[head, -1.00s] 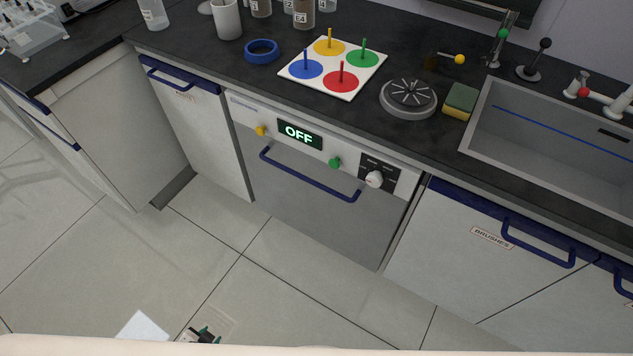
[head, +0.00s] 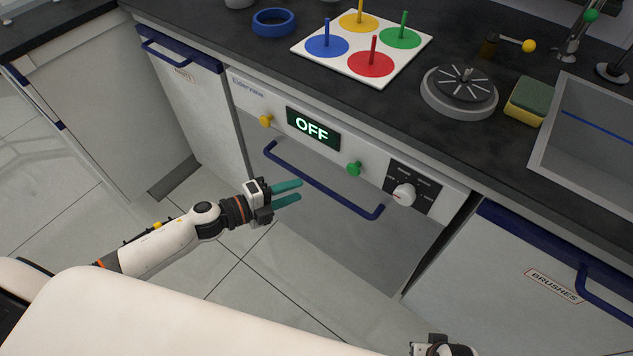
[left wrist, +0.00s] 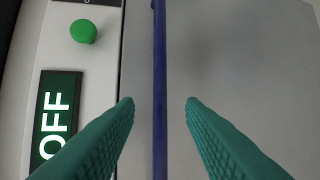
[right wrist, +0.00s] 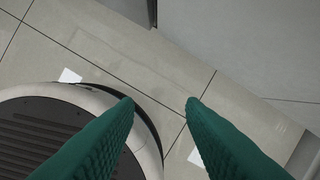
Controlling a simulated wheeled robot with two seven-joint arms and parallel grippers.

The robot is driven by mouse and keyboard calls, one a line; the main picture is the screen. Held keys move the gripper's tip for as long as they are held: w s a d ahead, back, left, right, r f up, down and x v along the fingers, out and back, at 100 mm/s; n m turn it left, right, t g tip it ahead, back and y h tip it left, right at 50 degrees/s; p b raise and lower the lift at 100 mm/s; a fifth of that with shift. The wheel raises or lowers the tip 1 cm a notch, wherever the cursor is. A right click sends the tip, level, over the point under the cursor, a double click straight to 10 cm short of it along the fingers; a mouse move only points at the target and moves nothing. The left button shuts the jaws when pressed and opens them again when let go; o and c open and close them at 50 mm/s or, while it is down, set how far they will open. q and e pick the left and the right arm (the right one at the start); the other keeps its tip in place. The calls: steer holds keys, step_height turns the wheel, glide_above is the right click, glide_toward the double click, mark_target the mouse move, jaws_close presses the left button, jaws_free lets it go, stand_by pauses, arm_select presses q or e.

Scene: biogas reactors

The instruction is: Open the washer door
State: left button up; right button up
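The washer door (head: 310,216) is a grey front panel below the control strip. It is shut, with a dark blue bar handle (head: 322,184) across its top. My left gripper (head: 299,191) is open in front of the door, just below the left part of the handle in the head view. In the left wrist view the handle (left wrist: 160,90) runs between the two green fingers, which do not close on it. My right gripper (right wrist: 160,102) is open and empty over the floor; in the head view only part of it shows at the bottom edge.
The control strip has an OFF display (head: 313,128), a yellow button (head: 265,120), a green button (head: 354,168) and a knob (head: 404,195). A cabinet marked BRUSHES (head: 520,265) stands to the right. The floor before the door is clear.

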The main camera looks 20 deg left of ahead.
mark_target(315, 182)
arm_select(q)
steer(key=x, duration=0.6)
steer(key=shift+w+d+f, duration=0.15)
steer(key=shift+w+d, duration=0.1)
steer(key=shift+w, duration=0.05)
jaws_close()
